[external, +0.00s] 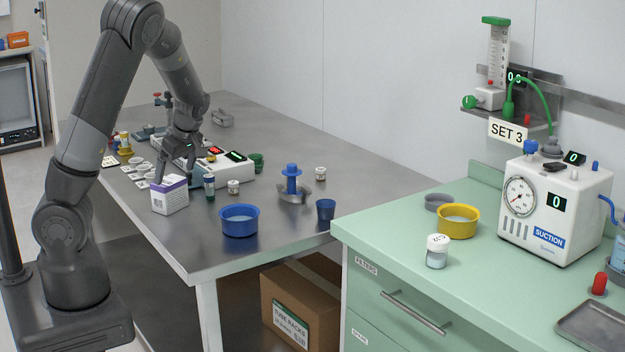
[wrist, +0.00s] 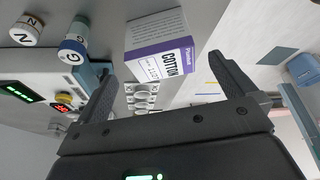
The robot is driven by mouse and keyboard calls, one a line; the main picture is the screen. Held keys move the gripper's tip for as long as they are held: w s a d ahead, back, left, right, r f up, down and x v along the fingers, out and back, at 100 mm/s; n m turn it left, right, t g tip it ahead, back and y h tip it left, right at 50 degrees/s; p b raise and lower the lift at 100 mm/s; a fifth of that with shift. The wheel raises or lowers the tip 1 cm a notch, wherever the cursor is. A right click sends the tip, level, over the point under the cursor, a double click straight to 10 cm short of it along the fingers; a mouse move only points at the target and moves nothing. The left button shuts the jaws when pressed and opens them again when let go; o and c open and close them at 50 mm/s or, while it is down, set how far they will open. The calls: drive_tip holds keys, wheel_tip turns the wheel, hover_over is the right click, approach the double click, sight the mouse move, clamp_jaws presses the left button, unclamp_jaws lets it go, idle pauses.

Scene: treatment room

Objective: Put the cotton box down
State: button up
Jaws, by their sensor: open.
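The cotton box (external: 170,197) is white with a purple band. It stands on the grey steel table (external: 262,140), near the table's left edge. In the wrist view the cotton box (wrist: 160,45) shows its "COTTON" label, just beyond and between my fingertips. My gripper (external: 175,167) is open and empty, just above and behind the box in the external view. In the wrist view my gripper's fingers (wrist: 162,68) are spread wide, with a visible gap to the box.
A capped tube (external: 209,186) and a small jar (external: 233,187) stand just right of the box. A white device with displays (external: 225,165) lies behind them. A blue bowl (external: 239,220) is nearer the front. Table in front of the box is clear.

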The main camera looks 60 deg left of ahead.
drive_tip(key=s+d+r+m+t+h, duration=0.1)
drive_tip(key=d+r+m+t+h, duration=0.1)
drive_tip(key=d+r+m, duration=0.45)
drive_tip(key=s+d+r+m+t+h, duration=0.1)
drive_tip(key=d+r+m+t+h, duration=0.2)
drive_tip(key=d, duration=0.6)
drive_tip(key=s+d+r+m+t+y, duration=0.1)
drive_tip(key=s+d+r+m+t, duration=0.1)
drive_tip(key=s+d+r+m, duration=0.6)
drive_tip(key=shift+s+d+m, duration=1.3)
drive_tip(key=shift+d+m, duration=0.4)
drive_tip(key=shift+m, duration=0.75)
